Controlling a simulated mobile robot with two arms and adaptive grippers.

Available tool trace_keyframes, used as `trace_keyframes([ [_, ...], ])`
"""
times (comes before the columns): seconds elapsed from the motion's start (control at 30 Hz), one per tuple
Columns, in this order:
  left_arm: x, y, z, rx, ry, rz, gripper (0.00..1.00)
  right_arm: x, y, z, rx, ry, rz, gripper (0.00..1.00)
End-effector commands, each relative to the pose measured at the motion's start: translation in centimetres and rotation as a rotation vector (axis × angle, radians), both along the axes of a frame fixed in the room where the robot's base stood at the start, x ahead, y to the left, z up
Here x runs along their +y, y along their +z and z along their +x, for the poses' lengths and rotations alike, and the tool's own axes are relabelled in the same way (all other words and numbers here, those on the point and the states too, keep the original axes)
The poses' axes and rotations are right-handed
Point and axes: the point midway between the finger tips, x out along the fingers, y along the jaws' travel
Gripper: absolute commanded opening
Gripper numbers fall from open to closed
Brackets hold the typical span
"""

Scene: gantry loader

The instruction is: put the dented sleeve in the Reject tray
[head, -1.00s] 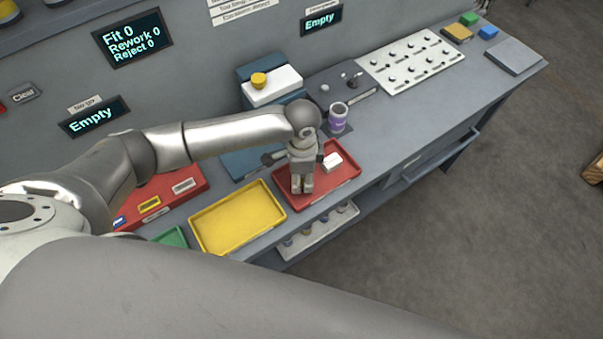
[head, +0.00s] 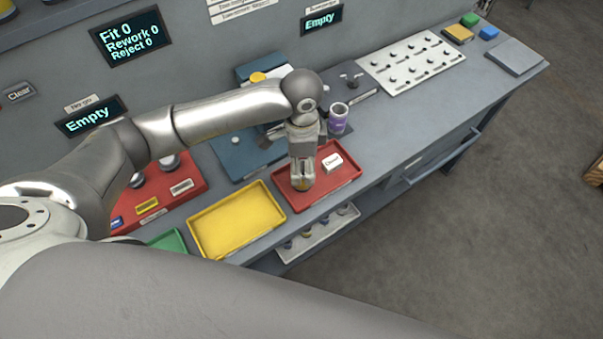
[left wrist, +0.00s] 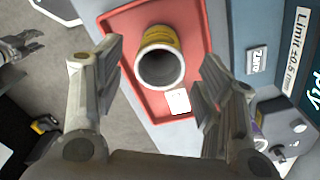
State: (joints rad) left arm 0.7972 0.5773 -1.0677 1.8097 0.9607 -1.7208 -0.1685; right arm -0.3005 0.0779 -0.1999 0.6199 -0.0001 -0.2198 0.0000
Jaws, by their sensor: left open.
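A short grey sleeve with a yellow band (left wrist: 160,62) stands in the red tray (left wrist: 198,22). In the head view its lower part (head: 303,185) shows under my left gripper (head: 302,172). The left gripper is open. In the left wrist view its two fingers (left wrist: 162,72) are spread on either side of the sleeve, with a visible gap on each side. No dent shows from here. The red tray (head: 345,180) is at the front edge of the bench; its front label is too small to read.
A small white labelled block (head: 333,162) lies in the red tray near the sleeve. The yellow tray (head: 238,222) beside it is empty. A purple-banded sleeve (head: 338,120) stands behind on a dark fixture. The counter display (head: 130,38) reads Fit 0, Rework 0, Reject 0.

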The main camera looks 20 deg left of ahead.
Motion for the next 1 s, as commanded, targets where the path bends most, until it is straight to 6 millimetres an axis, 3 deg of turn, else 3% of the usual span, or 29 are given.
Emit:
trace_keyframes([
  [0.2, 0.0, 3.8, 0.1, -0.002, -0.001, 0.0, 0.64, 0.0, -0.9, 0.0, 0.0, 0.0, 0.0, 0.4],
  [0.33, 0.0, 5.0, 0.0, 0.0, 0.0, 0.0, 0.64, 0.0, -1.1, 0.0, 0.0, 0.0, 0.0, 0.4],
  [1.0, 0.0, 5.4, 0.0, 0.001, 0.0, 0.001, 0.64, -0.2, -1.0, 0.1, -0.001, 0.001, -0.002, 0.4],
])
